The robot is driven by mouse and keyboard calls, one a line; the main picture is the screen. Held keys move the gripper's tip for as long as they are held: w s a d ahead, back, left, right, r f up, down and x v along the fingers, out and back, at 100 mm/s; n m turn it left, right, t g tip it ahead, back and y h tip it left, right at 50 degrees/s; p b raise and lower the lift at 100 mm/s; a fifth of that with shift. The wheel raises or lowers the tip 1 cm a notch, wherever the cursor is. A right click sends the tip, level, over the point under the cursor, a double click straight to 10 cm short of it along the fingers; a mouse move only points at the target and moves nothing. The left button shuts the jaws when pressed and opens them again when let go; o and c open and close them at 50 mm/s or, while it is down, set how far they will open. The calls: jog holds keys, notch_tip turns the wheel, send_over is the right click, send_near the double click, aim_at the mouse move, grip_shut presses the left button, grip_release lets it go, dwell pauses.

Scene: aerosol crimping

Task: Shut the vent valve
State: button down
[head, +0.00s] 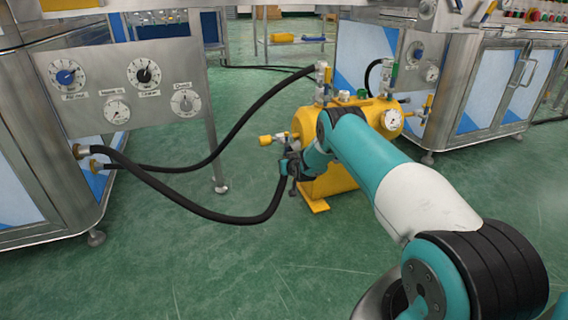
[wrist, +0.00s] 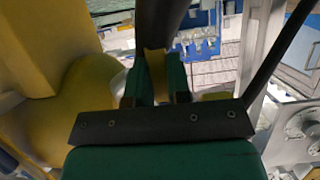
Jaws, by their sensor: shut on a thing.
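A yellow tank (head: 308,121) stands on the floor mid-picture in the head view, partly hidden by my arm. I cannot tell which is the vent valve. My gripper (head: 290,168) is at the tank's left, below the yellow-handled valve. In the wrist view my gripper (wrist: 156,92) is shut on a yellow fitting (wrist: 155,66) at the end of a black hose (wrist: 160,22).
A steel cabinet with a dial panel (head: 137,70) stands at the left; the black hoses (head: 180,200) run from its ports, one of them to the tank top. Another cabinet (head: 500,90) stands behind right. A gauge (head: 393,120) is on the tank's right. The front floor is clear.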

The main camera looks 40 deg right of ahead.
jog(key=shift+d, duration=0.15)
dwell(0.3)
jog(key=c, duration=1.1)
grip_release()
jog(key=shift+o, duration=0.2)
jog(key=p+v, duration=0.9)
jog(key=v, duration=0.8)
jog(key=shift+s, duration=0.25)
jog(key=shift+w+a, duration=0.1)
jog(key=shift+a, duration=0.15)
